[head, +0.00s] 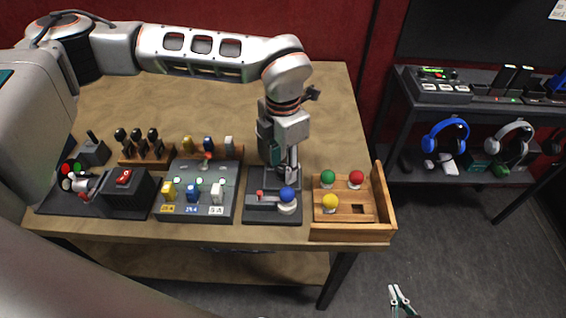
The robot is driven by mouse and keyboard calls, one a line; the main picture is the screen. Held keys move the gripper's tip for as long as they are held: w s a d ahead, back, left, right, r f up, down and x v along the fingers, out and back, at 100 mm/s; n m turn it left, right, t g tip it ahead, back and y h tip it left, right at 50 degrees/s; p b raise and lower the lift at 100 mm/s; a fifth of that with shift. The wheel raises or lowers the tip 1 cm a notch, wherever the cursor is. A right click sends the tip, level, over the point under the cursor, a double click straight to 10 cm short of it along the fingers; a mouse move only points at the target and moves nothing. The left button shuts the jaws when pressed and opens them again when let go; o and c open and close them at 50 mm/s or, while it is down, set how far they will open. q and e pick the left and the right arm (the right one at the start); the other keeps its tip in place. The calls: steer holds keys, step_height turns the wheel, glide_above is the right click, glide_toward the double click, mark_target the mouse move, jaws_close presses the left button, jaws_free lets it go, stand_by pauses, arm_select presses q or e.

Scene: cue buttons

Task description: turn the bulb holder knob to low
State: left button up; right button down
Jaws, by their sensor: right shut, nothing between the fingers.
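The bulb holder (257,216) is a dark grey box near the front edge of the table. A blue bulb (288,194) stands on its white round base, and a small red-topped control (260,195) sits on its left part. I cannot tell which part is the knob or its setting. My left gripper (288,176) points down over the rear of the holder, just behind the blue bulb. Its fingertips are partly hidden, so its opening and any contact are unclear. My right gripper (398,299) is shut and empty, low at the bottom right, off the table.
A wooden tray (378,229) with green, red and yellow bulbs stands right of the holder. A grey panel (205,215) with yellow, blue and white switches stands left. A black box with a red switch (124,177) is further left. A shelf (460,180) with headphones stands right.

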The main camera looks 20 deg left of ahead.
arm_select(q)
jaws_close()
steer(key=shift+m, duration=0.3)
steer(key=shift+m+b, duration=0.5)
steer(key=shift+m, duration=1.3)
steer(key=m, duration=0.4)
steer(key=shift+b, duration=0.3)
steer(key=shift+m, duration=1.7)
